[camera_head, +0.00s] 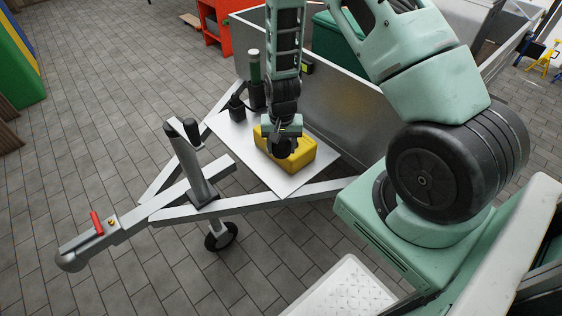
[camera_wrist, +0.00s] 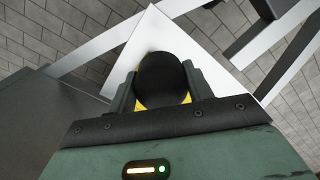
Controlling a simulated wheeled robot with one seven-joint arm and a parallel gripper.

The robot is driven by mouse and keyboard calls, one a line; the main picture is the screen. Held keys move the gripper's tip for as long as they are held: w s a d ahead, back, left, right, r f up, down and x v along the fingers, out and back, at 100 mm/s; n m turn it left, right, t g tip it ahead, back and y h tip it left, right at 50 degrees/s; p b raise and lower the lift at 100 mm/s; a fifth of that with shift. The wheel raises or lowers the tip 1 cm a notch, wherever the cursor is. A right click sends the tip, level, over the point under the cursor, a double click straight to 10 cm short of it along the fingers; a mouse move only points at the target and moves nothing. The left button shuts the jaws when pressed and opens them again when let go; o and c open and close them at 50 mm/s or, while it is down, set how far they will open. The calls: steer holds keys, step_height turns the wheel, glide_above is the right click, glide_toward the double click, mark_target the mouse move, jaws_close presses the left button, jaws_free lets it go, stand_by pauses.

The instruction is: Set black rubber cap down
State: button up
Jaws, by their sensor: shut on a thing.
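My gripper (camera_head: 281,142) points down over the white plate on the trailer's drawbar. It is shut on the black rubber cap (camera_wrist: 162,79), a round dark piece between the two fingers in the wrist view. Yellow also shows beside and below the cap in the wrist view (camera_wrist: 190,99). I cannot tell whether the cap touches the box.
The white plate (camera_head: 289,186) has bare room in front of the box. A small black object (camera_head: 237,109) and a dark green cylinder (camera_head: 255,72) stand at its back left. The metal trailer wall (camera_head: 345,110) rises behind. A jockey-wheel post (camera_head: 190,160) stands left.

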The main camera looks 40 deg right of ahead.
mark_target(281, 178)
steer(key=f+m+b, duration=0.1)
steer(key=b, duration=0.1)
steer(key=f+m+b, duration=0.1)
steer(key=b, duration=0.1)
steer(key=w+f+m+b, duration=0.1)
steer(key=f+b, duration=0.1)
steer(key=shift+d+b, duration=0.35)
steer(key=shift+b, duration=0.05)
steer(key=m+b, duration=0.1)
steer(key=b, duration=0.1)
steer(key=f+m+b, duration=0.1)
steer(key=b, duration=0.1)
steer(key=shift+w+d, duration=0.1)
steer(key=shift+w, duration=0.05)
steer(key=shift+m, duration=0.3)
step_height(281, 178, down, 10)
steer(key=b, duration=0.4)
steer(key=shift+r, duration=0.2)
steer(key=shift+c, duration=0.4)
steer(key=o, duration=1.1)
steer(key=shift+r, duration=0.1)
steer(key=shift+r, duration=0.15)
